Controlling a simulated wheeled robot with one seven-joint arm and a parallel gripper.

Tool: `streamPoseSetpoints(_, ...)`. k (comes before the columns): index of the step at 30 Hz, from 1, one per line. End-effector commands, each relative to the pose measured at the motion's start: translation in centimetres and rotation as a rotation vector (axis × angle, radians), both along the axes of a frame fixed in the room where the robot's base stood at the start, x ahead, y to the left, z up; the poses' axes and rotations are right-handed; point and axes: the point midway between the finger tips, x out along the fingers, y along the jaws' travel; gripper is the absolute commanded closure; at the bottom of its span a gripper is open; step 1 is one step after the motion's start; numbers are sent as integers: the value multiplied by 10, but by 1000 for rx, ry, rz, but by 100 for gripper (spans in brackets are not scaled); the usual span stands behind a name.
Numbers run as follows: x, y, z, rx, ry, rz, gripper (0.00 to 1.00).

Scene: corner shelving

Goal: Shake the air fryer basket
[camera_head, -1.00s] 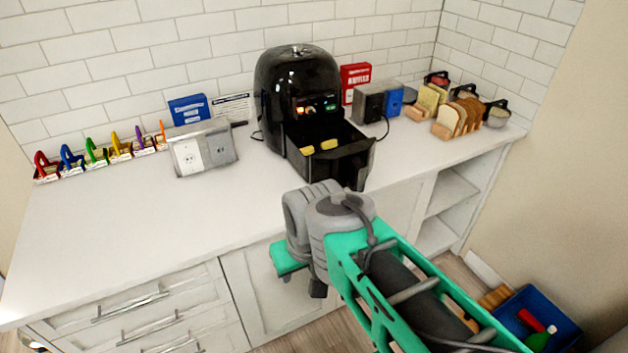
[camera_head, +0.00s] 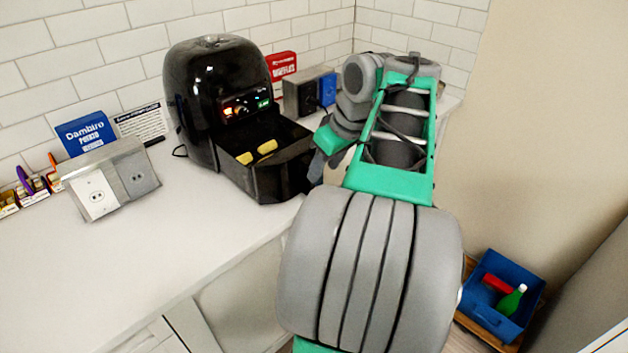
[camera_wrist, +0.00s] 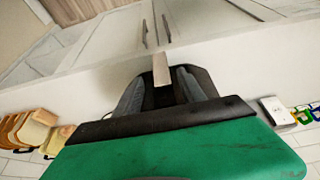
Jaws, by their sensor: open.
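The black air fryer (camera_head: 218,95) stands on the counter against the tiled wall. Its basket (camera_head: 285,172) is pulled out toward the front right, with yellow pieces of food (camera_head: 267,147) inside. My gripper (camera_head: 318,163), green and grey, is at the basket's front end, and its arm partly covers that end. In the wrist view my gripper (camera_wrist: 160,88) is open, its dark fingers spread. A pale narrow bar (camera_wrist: 161,70), perhaps the basket handle, shows between them. I cannot tell whether the fingers touch it.
An outlet box (camera_head: 112,182) stands left of the fryer, with a blue box (camera_head: 85,133) behind. A red box (camera_head: 281,66) and a dark appliance (camera_head: 304,92) stand to the right. Bread slices (camera_wrist: 32,130) show in the wrist view. The front left counter is clear.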

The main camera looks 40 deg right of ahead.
Motion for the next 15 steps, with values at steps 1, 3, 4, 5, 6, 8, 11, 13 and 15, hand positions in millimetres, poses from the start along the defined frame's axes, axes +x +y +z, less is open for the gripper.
streamPoseSetpoints(1, 5, 3, -14, 4, 1, 4, 53)
streamPoseSetpoints(3, 11, 4, -27, 4, 1, 6, 53)
streamPoseSetpoints(4, 13, 4, -32, 3, 2, 6, 53)
streamPoseSetpoints(5, 15, 4, -36, 3, 1, 6, 53)
streamPoseSetpoints(6, 17, 4, -41, 3, 0, 4, 53)
streamPoseSetpoints(8, 20, 3, -46, 2, 0, 4, 53)
streamPoseSetpoints(11, 21, 2, -50, 1, 0, 0, 53)
streamPoseSetpoints(13, 21, 2, -50, 0, 0, -1, 53)
streamPoseSetpoints(15, 21, 2, -50, -1, 0, -1, 53)
